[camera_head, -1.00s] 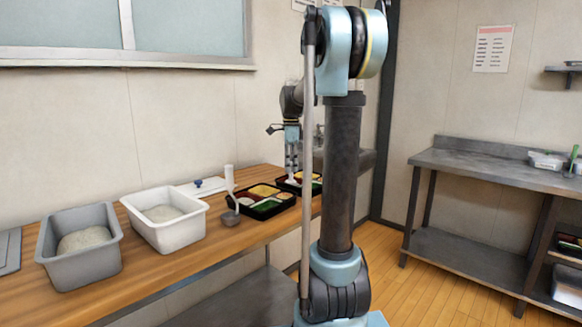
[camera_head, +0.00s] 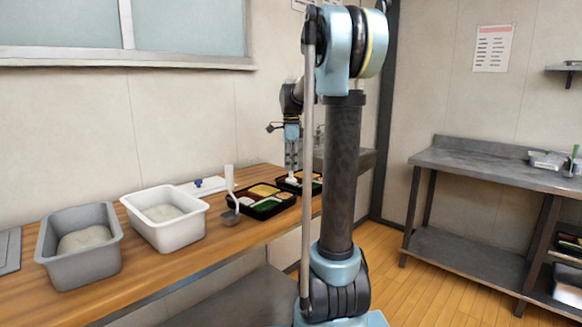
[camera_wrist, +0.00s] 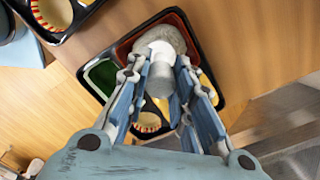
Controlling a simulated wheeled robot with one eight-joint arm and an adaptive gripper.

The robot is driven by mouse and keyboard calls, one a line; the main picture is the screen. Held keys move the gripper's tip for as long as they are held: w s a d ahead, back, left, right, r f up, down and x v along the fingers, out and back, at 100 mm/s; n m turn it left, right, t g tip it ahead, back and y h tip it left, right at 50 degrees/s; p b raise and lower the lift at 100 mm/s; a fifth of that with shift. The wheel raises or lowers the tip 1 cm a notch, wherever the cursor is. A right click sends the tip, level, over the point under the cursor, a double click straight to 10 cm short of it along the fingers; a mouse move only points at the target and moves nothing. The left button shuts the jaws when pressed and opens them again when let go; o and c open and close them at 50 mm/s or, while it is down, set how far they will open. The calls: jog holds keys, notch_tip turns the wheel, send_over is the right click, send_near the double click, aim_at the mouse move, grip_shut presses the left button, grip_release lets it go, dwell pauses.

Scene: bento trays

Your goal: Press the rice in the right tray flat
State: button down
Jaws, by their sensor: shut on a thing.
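The right tray (camera_head: 314,193) is a black bento tray with coloured compartments, below my gripper (camera_head: 292,174). My gripper, also in the wrist view (camera_wrist: 160,80), is shut on a pale tool (camera_wrist: 161,76) with a white end. The tool's white end meets or overlaps a rounded grey-white mound of rice (camera_wrist: 170,32) in the right tray (camera_wrist: 208,98). I cannot tell how firmly they touch. The mound looks domed. The left tray (camera_head: 277,208) sits beside it with yellow, green and red compartments.
A ladle (camera_head: 231,195) stands left of the left tray. A white tub (camera_head: 172,236) and a grey tub (camera_head: 88,265) with rice stand further left. The wall runs behind the wooden counter (camera_head: 165,278). A steel table (camera_head: 480,173) stands at right.

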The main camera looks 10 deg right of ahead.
jog(key=shift+r, duration=3.7)
jog(key=shift+s, duration=0.1)
